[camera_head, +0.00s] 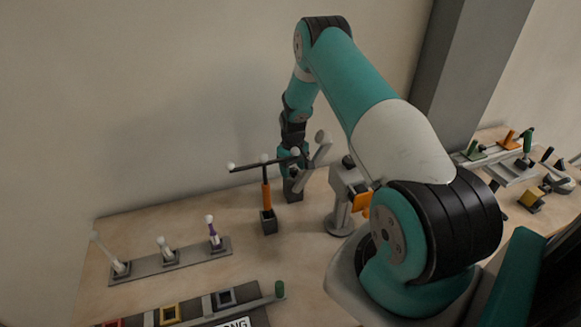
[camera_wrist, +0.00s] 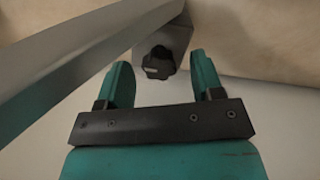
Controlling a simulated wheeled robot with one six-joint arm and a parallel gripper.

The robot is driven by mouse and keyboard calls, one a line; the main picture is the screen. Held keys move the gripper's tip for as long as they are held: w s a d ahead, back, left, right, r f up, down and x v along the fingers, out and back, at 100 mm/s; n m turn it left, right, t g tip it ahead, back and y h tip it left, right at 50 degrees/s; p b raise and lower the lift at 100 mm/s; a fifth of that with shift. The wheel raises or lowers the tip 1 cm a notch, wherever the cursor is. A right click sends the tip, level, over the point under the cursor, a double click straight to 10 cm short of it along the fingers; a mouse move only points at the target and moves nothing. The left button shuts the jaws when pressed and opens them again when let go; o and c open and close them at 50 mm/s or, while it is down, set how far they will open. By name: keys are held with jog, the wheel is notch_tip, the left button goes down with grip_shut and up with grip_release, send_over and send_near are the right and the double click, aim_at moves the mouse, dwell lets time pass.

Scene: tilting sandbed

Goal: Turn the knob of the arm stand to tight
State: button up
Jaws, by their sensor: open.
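The arm stand (camera_head: 319,154) is at the middle of the bench in the head view, with a grey arm slanting up to a round pale end. In the wrist view its grey arm (camera_wrist: 75,55) crosses the upper left. The black lobed knob (camera_wrist: 158,62) sits on a grey block with a pale mark on its face. My gripper (camera_wrist: 162,78) is open, with one teal finger on either side of the knob's line and the knob ahead between the tips. I cannot tell whether they touch it. In the head view my gripper (camera_head: 289,160) hides the knob.
An orange post with a dark crossbar (camera_head: 266,195) stands just left of the arm stand. A grey stand with an orange part (camera_head: 340,215) is close on the right. A rail with several pegs (camera_head: 170,262) lies at left. The back wall (camera_head: 180,100) is close behind.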

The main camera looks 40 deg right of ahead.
jog(key=c, duration=0.9)
jog(key=shift+f+m+b, duration=0.3)
jog(key=shift+m+b, duration=0.1)
jog(key=shift+b, duration=0.65)
jog(key=shift+r+m+b, duration=0.15)
jog(key=shift+m+b, duration=0.25)
jog(key=shift+b, duration=0.05)
jog(key=shift+r, duration=0.1)
jog(key=o, duration=0.9)
